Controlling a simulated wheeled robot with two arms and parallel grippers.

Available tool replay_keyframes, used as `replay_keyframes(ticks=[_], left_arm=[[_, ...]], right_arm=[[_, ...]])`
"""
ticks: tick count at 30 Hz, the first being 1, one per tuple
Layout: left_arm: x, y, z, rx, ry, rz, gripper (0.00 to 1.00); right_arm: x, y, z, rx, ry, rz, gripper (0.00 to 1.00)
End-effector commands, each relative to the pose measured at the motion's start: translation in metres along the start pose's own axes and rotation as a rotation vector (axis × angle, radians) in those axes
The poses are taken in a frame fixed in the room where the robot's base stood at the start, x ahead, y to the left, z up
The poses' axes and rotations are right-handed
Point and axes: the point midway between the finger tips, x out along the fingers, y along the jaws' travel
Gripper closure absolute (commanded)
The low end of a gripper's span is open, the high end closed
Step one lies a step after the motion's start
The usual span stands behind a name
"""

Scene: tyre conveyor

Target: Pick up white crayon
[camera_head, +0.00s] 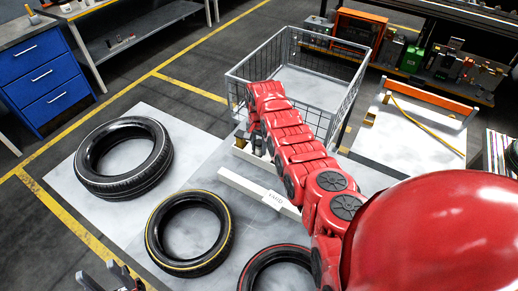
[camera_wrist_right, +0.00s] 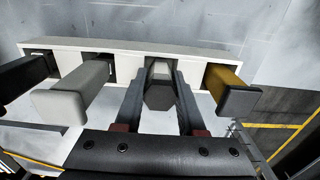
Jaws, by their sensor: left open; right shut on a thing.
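In the right wrist view, a white holder (camera_wrist_right: 200,57) carries a row of thick crayons. A pale, whitish crayon (camera_wrist_right: 72,92) sticks out left of centre. A grey-looking crayon (camera_wrist_right: 159,98) at the centre stands between the fingers of my right gripper (camera_wrist_right: 160,90), which is shut on it. It is shaded, so its true colour is hard to tell, and its far end is still at the holder. In the head view my left gripper (camera_head: 112,280) is open and empty at the bottom left.
A yellow crayon (camera_wrist_right: 232,90) and a black one (camera_wrist_right: 25,75) flank the row. Tyres (camera_head: 124,157) (camera_head: 188,232) lie on pale panels, with a red-lined tyre (camera_head: 276,270) partly hidden. A wire basket (camera_head: 345,92) stands behind the right arm.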

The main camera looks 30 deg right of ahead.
Motion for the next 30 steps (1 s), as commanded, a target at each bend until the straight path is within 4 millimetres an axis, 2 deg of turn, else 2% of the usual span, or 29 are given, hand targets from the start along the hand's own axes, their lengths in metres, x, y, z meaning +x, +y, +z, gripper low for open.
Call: replay_keyframes(ticks=[8,14,23,24,30], left_arm=[[-0.004,0.000,0.001,0.000,0.000,0.000,0.50],[-0.010,0.001,0.002,0.000,0.000,0.000,0.50],[-0.038,0.002,0.006,0.000,0.000,0.000,0.50],[-0.028,0.001,0.005,0.000,-0.001,0.000,0.50],[-0.024,0.001,0.004,0.000,0.000,0.000,0.50]], right_arm=[[-0.008,-0.002,-0.001,-0.001,0.004,-0.004,1.00],[-0.023,0.000,0.000,0.000,0.001,-0.003,1.00],[-0.075,-0.001,-0.002,0.001,0.008,-0.007,1.00],[-0.087,0.000,-0.002,0.002,0.004,-0.004,1.00],[-0.100,0.000,0.000,0.000,-0.001,0.000,1.00]])
